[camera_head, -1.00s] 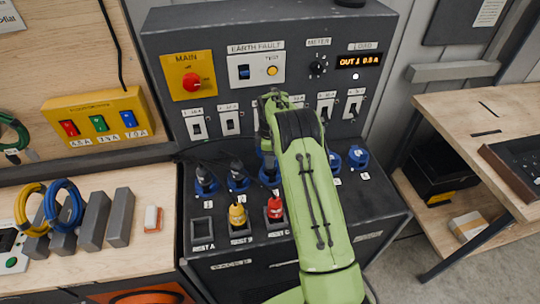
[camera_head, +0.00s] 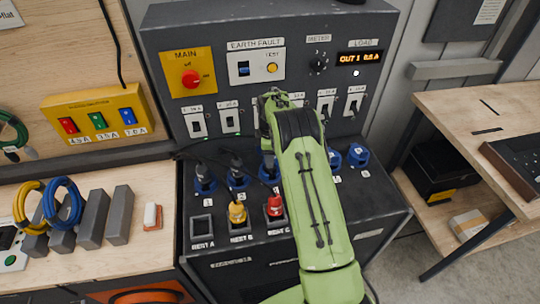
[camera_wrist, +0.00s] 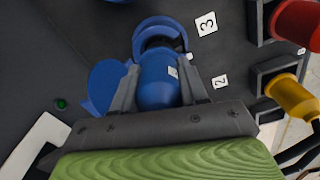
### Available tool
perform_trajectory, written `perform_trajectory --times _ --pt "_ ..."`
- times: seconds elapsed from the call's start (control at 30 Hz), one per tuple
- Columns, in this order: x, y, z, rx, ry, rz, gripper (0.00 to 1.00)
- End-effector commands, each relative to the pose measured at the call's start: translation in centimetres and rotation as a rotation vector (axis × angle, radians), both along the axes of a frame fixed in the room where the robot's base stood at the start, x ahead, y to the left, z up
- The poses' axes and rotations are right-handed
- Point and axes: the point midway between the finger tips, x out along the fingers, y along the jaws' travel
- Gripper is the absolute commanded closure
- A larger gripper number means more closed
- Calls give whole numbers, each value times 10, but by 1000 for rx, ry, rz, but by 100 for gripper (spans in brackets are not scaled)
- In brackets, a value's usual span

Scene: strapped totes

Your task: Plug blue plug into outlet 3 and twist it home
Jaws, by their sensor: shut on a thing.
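The blue plug (camera_wrist: 157,82) is between the two fingers of my gripper (camera_wrist: 158,92) in the wrist view, with the fingers shut on it. Just beyond the plug is the blue ring of outlet 3 (camera_wrist: 158,27), beside a label reading 3 (camera_wrist: 206,23). The plug overlaps this ring in the picture; I cannot tell how far it is inserted or whether it is twisted. A blue round piece (camera_wrist: 105,82) shows left of the plug. In the head view my arm hides the plug and much of outlet 3 (camera_head: 266,168).
Blue outlets (camera_head: 358,156) lie right of my arm. A yellow plug (camera_head: 237,212) and a red plug (camera_head: 275,205) sit in rests; rest A (camera_head: 202,227) is empty. The switch panel rises behind.

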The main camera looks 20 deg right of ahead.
Motion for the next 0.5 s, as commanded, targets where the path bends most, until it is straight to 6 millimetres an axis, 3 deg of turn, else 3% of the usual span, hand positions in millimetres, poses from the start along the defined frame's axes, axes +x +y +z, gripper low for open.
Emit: perform_trajectory --times 0.5 --pt "0 0 -8 0 0 0 92"
